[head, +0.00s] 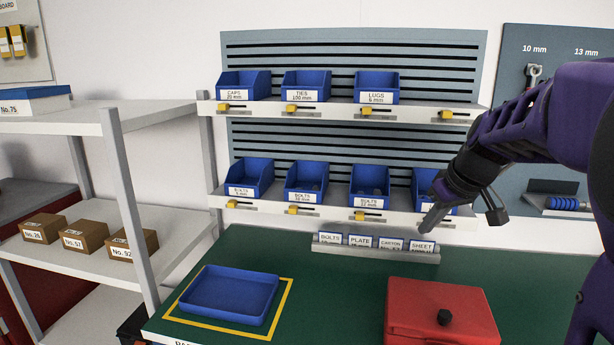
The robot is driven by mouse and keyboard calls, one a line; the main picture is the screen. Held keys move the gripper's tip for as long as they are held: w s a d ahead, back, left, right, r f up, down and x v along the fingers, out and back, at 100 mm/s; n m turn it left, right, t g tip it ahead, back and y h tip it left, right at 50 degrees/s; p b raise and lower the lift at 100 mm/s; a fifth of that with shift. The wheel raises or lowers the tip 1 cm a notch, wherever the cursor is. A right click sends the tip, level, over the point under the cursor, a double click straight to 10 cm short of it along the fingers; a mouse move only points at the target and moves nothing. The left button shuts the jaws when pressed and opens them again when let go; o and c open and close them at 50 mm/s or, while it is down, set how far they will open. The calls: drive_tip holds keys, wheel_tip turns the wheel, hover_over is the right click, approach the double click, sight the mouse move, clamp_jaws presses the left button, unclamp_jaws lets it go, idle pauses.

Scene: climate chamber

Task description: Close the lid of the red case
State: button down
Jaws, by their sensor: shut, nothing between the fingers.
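The red case (440,300) sits on the green bench top at the lower right. My gripper (428,222) is shut and empty. It shows above and behind the case, in front of the lower bin shelf, apart from the case.
A blue tray (230,295) lies inside a yellow outline at the left of the green bench (335,290). A label-card holder (376,250) stands at the bench's back. Blue bins (305,183) fill the shelves above. Bare bench lies between tray and case.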

drive_tip(key=shift+r+p, duration=1)
drive_tip(key=shift+r, duration=0.55)
